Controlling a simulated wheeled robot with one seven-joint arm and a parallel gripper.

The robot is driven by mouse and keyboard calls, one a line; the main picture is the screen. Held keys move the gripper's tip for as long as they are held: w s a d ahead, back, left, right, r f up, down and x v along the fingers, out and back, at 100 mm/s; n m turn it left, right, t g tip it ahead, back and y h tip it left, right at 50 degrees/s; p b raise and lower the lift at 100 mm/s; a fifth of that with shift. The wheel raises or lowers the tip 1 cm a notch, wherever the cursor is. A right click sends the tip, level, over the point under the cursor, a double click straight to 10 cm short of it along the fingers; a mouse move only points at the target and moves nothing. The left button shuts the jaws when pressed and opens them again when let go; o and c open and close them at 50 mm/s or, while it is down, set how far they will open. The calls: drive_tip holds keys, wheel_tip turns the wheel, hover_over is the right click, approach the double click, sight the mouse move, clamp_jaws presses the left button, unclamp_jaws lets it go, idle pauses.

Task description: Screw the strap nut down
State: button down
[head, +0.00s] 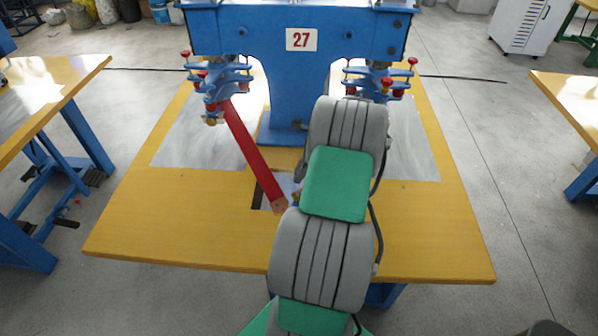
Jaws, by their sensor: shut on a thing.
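A red strap (250,150) runs slanting from below the left cluster of blue clamps (212,85) down to the front middle of the yellow bench top (180,225). Its lower end has a paler, brownish tip beside a dark-edged opening with a light grey plate (282,180). A small bit of blue shows by my arm near that end. I cannot make out the strap nut. My arm's grey and green links cover the area right of the strap's end. My gripper is hidden behind them, so its jaws and anything in them do not show.
A right clamp cluster (382,80) hangs partly behind my arm. Yellow benches stand left (45,85) and right (570,105), with grey floor between. The bench's front left is clear.

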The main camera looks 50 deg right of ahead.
drive_tip(key=shift+f+b, duration=2.5)
drive_tip(key=shift+b, duration=0.3)
drive_tip(key=shift+w+a+r+p, duration=0.1)
drive_tip(key=shift+w+r+p, duration=0.05)
drive_tip(key=shift+p, duration=1.1)
drive_tip(key=shift+f, duration=0.75)
drive_tip(key=shift+r+p, duration=0.1)
drive_tip(key=shift+p, duration=0.35)
drive_tip(key=shift+f, duration=0.3)
drive_tip(key=shift+f, duration=0.2)
